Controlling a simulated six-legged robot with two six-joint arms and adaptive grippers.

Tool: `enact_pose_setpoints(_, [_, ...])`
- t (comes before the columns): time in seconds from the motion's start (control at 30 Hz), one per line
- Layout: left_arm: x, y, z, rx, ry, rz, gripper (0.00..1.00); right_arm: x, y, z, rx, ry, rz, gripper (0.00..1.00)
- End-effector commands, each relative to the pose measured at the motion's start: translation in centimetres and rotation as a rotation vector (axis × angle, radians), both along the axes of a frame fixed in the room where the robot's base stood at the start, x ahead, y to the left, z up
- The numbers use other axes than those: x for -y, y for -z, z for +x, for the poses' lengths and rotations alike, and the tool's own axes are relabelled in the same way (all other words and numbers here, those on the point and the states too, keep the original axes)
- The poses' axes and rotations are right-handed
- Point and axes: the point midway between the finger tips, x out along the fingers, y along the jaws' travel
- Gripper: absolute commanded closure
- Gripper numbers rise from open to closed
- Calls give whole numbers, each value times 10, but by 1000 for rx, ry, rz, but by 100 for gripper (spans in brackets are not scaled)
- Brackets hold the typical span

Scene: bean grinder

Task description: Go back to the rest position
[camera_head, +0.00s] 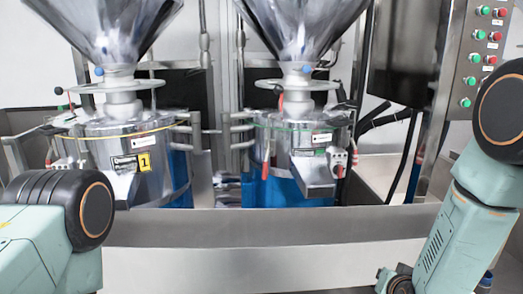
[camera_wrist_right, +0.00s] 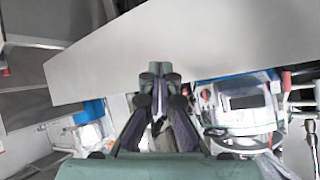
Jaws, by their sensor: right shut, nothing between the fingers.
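My right gripper (camera_wrist_right: 156,72) shows in the right wrist view with its fingertips together and nothing between them. A broad grey metal panel is behind its tips, and I cannot tell how far off it is. In the head view my right arm is at the right edge and its gripper is out of the picture. My left arm is at the lower left, and my left gripper is not in view. Two bean grinders stand ahead: the left grinder (camera_head: 138,160) has a yellow "1" label, and the right grinder (camera_head: 300,140) is beside it. Both have metal hoppers above.
A long metal ledge (camera_head: 270,228) runs across in front of the grinders. A control panel (camera_head: 483,50) with green and red buttons is at the upper right. A dark metal cabinet (camera_head: 405,50) hangs beside it. Pipes stand between the grinders.

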Motion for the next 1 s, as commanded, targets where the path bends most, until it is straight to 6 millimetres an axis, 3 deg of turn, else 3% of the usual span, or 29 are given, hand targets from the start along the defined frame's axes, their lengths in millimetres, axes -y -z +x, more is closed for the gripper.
enact_pose_setpoints(0.03, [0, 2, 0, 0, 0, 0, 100, -8, 26, -25, -88, -44, -17, 100])
enact_pose_setpoints(0.1, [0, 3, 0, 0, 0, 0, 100, -17, 56, -59, -207, -108, -39, 100])
enact_pose_setpoints(0.3, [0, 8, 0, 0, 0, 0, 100, -40, 124, -171, -527, -283, -68, 100])
enact_pose_setpoints(0.5, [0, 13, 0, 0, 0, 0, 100, -55, 164, -287, -811, -413, -49, 100])
enact_pose_setpoints(0.6, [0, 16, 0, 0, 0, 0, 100, -59, 173, -331, -906, -442, -32, 100])
enact_pose_setpoints(0.73, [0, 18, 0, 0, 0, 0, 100, -60, 185, -360, -970, -452, -23, 100])
enact_pose_setpoints(1.0, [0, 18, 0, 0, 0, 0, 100, -60, 187, -366, -984, -451, -20, 100])
